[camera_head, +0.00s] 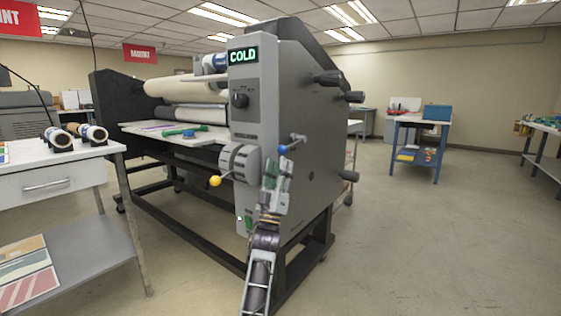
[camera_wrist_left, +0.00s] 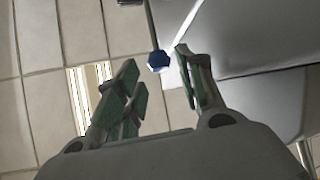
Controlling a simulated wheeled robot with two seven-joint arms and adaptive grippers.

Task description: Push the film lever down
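The laminator (camera_head: 285,130) is a tall grey machine with a lit COLD display. A metal lever with a blue knob (camera_head: 284,149) sticks out from its side panel. Another lever with a yellow knob (camera_head: 215,181) shows lower on the front; no label tells which is the film lever. My left gripper (camera_head: 272,170), with green finger pads, points up just below the blue knob. In the left wrist view its fingers are spread, and the blue knob (camera_wrist_left: 158,61) appears beyond the fingertips, between them, apparently not touched. My right gripper is out of view.
Black handles (camera_head: 327,78) stick out from the laminator's side. A white table (camera_head: 60,165) with film rolls stands at the left. A table with a blue box (camera_head: 437,112) stands at the back right. The floor at the right is clear.

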